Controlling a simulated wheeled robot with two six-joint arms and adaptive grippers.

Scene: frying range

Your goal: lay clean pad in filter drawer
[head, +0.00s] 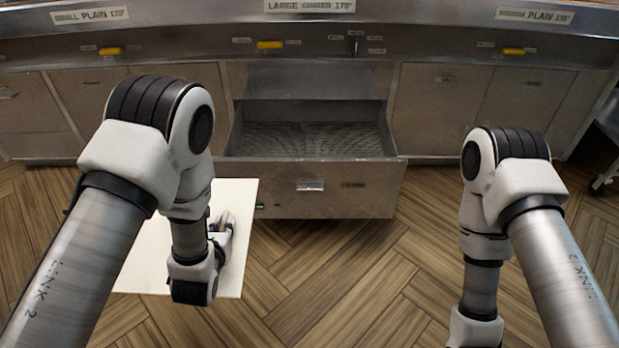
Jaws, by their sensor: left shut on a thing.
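The clean pad (240,205) is a flat cream sheet. It is held in front of the range, to the left of the open filter drawer's front. My left gripper (226,222) is shut on the pad, and my left arm hides part of the sheet. The filter drawer (280,200) is pulled out in the middle. A dark mesh floor (310,140) shows inside it, with no pad on it. My right arm comes down at the right, and its gripper is below the picture's edge.
Closed cabinet doors (435,105) flank the drawer. Yellow handles (270,45) line the panel above, under labels including large and plain. The wooden floor (340,270) is clear between my arms. A wheeled item (603,150) stands at the far right edge.

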